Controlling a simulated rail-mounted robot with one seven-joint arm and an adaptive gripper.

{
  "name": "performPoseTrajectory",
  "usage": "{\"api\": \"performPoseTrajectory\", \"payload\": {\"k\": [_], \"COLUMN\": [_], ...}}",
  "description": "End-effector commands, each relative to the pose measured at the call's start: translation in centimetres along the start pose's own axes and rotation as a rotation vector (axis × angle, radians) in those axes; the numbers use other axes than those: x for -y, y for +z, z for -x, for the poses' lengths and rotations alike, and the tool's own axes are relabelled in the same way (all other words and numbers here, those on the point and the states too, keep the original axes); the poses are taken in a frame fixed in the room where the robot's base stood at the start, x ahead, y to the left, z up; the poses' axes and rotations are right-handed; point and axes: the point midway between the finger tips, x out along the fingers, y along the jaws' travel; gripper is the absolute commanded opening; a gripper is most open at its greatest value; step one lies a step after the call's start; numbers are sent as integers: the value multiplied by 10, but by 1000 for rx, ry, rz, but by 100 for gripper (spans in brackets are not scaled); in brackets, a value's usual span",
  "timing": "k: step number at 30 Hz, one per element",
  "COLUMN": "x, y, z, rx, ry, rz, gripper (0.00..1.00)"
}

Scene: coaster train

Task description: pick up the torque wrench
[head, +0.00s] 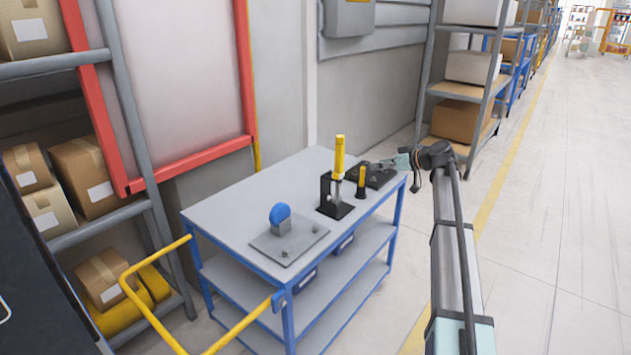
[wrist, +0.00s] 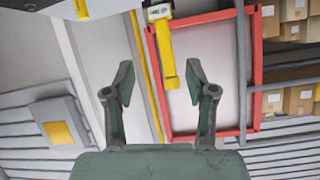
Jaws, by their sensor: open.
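The torque wrench, seemingly the tall tool with a yellow handle (head: 339,158), stands upright in a black stand (head: 336,208) on the cart. In the wrist view, which is upside down, a yellow handle (wrist: 167,62) with a label appears between and beyond the fingers. My gripper (head: 402,162) is at the cart's far right corner, to the right of the wrench and apart from it. In the wrist view my gripper (wrist: 160,76) is open, with nothing visibly held between its fingers.
A shorter yellow and black tool (head: 361,182) stands just right of the wrench. A dark plate (head: 380,176) lies near my gripper. A grey plate (head: 262,246) bears a blue-topped part (head: 280,216). The cart top (head: 225,213) is otherwise clear; a yellow handrail (head: 160,240) is at its left.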

Motion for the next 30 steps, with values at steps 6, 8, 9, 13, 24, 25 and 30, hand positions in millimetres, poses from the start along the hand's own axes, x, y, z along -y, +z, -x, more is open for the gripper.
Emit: {"api": "performPoseTrajectory", "payload": {"k": [6, 8, 9, 13, 24, 25, 30], "x": [4, 4, 4, 5, 6, 6, 7], "y": [-7, -8, -8, -10, -14, -14, -13], "z": [-2, -5, -8, -27, -99, -103, -121], "rx": [-47, -47, -46, -45, -44, -44, -44], "ry": [-26, -26, -26, -27, -26, -26, -25], "rz": [161, 180, 184, 185, 184, 183, 183], "gripper": [56, 56, 56, 56, 56, 56, 56]}}
